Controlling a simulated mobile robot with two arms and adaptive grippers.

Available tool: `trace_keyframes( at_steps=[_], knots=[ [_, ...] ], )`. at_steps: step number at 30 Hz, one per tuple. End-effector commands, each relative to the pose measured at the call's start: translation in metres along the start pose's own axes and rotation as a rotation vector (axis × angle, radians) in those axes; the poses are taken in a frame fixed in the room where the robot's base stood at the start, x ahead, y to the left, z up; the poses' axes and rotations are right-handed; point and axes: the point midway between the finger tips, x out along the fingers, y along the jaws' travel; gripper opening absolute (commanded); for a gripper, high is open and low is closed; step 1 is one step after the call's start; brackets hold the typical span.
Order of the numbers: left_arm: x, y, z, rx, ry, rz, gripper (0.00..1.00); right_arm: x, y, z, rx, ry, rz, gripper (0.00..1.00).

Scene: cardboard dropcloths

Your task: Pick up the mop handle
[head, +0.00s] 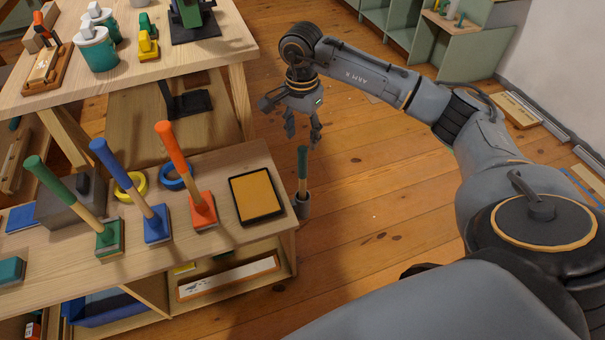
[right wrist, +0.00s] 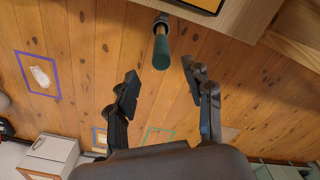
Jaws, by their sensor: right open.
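The mop handle (head: 303,168), with a green grip over a wooden shaft, stands upright in a dark grey cup-like holder (head: 302,207) at the right end of the workbench. My right gripper (head: 302,136) hangs fingers-down just above its top, open and empty. In the right wrist view the green grip (right wrist: 161,52) points toward the gap between my two spread fingers (right wrist: 159,72), with clear space on both sides. Its lower end goes into the holder and is hidden there. My left gripper is not in view.
Tools with green, blue and orange (head: 173,147) handles stand on the workbench left of the holder. A black-framed tan pad (head: 256,196) lies near the bench's right edge. A higher table (head: 190,58) stands behind. The wooden floor (head: 370,200) to the right is clear.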

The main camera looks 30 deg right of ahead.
Motion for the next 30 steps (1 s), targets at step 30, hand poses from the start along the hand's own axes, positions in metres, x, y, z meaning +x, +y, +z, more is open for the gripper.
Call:
trace_keyframes(
  at_steps=[30],
  knots=[
    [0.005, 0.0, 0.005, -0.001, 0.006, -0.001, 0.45, 0.099, -0.001, -0.003, 0.0, -0.003, -0.003, 0.51]
  ],
)
